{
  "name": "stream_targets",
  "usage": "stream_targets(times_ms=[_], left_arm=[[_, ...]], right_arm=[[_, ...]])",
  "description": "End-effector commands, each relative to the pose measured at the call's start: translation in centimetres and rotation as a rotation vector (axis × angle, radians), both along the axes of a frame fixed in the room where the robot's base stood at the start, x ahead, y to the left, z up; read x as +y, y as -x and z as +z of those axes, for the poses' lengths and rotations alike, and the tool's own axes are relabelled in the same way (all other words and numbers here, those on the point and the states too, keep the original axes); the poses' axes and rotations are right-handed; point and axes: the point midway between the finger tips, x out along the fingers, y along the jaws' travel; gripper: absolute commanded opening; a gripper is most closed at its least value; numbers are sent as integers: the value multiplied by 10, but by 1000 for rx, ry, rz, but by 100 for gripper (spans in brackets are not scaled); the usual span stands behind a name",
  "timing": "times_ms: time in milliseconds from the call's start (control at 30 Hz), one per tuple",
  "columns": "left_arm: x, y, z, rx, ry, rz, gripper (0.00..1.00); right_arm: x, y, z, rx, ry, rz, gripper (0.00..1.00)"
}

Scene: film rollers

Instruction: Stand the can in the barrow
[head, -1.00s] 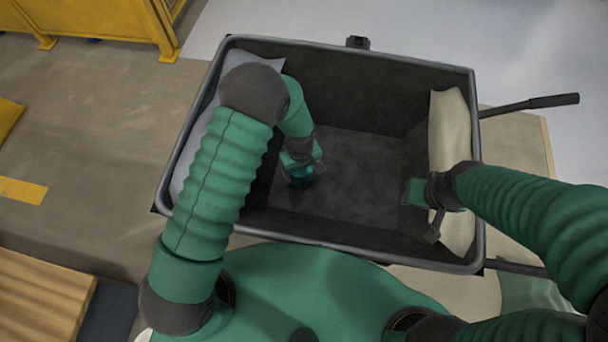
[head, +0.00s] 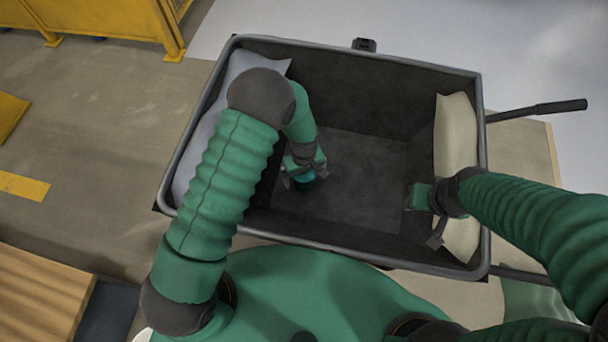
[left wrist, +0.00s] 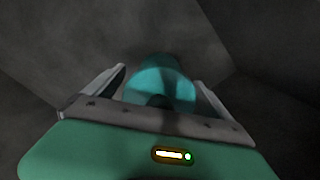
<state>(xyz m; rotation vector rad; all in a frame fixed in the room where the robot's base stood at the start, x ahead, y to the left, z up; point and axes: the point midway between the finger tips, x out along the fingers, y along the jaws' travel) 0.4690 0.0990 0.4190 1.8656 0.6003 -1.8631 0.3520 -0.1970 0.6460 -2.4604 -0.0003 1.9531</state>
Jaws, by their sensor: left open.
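The teal can (head: 305,181) is down inside the dark grey barrow (head: 349,246), left of the middle of its floor. It also shows in the left wrist view (left wrist: 161,84), one round end towards the camera, and seems to stand upright. My left gripper (head: 304,184) is open, its two fingers spread on either side of the can with gaps in the wrist view (left wrist: 160,88). The can's base is hard to make out. My right gripper (head: 417,197) hangs inside the barrow's right side; its fingers are too unclear to read.
A grey-blue sack (head: 205,140) leans on the barrow's left wall and a cream sack (head: 455,137) on its right wall. A handle (head: 540,110) juts out to the right. The barrow's middle floor is clear. A yellow rack (head: 110,22) stands at the upper left.

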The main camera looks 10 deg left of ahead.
Motion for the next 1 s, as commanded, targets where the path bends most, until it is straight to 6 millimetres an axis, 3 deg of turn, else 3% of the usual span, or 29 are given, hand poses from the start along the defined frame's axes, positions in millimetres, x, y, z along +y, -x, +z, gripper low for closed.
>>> stream_targets(times_ms=[200, 400, 767, 867, 1000], left_arm=[[0, -1, 59, -4, 1, 0, 95], [0, -1, 103, -3, 0, -1, 95], [6, 1, 129, -14, 4, -28, 95], [22, 10, 161, -47, 9, -106, 95], [54, 40, 217, -117, 2, -284, 95]], right_arm=[[0, 0, 29, 0, 0, 0, 36], [0, 0, 46, 0, 0, 0, 36], [0, 0, 48, 0, 0, 0, 36], [0, 0, 48, 0, 0, 0, 36], [0, 0, 48, 0, 0, 0, 36]])
